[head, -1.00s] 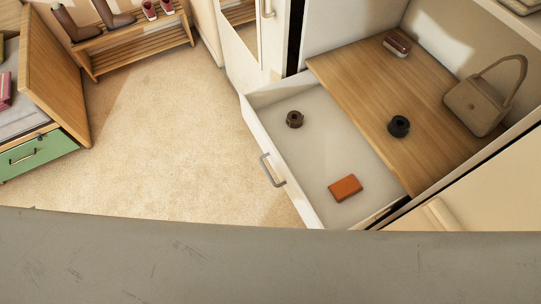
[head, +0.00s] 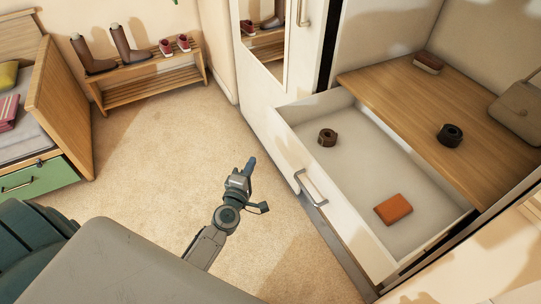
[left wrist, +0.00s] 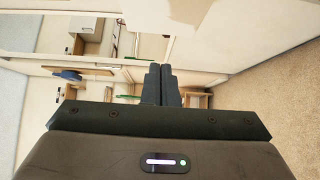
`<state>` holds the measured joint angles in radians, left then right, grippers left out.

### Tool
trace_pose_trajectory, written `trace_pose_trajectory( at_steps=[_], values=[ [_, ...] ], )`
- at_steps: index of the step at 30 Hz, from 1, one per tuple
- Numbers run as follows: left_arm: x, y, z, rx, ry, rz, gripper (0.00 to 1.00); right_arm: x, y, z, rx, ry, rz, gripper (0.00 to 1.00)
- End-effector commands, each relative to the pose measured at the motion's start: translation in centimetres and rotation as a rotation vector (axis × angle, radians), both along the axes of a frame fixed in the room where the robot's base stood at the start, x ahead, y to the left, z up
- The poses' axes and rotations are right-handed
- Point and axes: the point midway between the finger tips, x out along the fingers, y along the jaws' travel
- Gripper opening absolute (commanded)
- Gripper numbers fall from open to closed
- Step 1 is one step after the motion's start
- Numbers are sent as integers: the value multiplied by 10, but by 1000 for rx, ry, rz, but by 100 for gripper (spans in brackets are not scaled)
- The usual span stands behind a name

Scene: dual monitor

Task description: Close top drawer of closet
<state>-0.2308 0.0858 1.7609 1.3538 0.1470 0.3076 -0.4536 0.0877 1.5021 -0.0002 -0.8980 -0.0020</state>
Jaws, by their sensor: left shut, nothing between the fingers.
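The top drawer (head: 345,207) of the white closet (head: 262,75) is pulled open. Its front panel carries a grey bar handle (head: 312,187). Inside lie a dark brown roll (head: 327,137) and an orange box (head: 393,209). My left gripper (head: 250,165) is shut and empty, in front of the drawer, to the left of its handle and apart from it. In the left wrist view its fingers (left wrist: 161,85) are together. My right gripper is not in view.
A wooden shelf (head: 400,97) above the drawer bears a black roll (head: 450,134), a brush (head: 428,63) and a bag (head: 519,112). A shoe rack (head: 150,80) and a bed (head: 62,107) stand at the left. Carpet (head: 160,150) between them is clear.

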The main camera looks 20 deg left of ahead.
Motion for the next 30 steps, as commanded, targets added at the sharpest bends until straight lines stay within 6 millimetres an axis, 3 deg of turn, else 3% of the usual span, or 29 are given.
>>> trace_pose_trajectory(
  at_steps=[9,16,22,30],
  values=[
    [56,7,2,3,-1,-1,0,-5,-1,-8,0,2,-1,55],
    [101,11,1,2,0,-1,0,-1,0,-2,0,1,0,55],
    [120,-8,-1,1,2,-1,0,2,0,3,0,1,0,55],
    [127,-13,0,5,3,-1,0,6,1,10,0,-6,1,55]
  ],
)
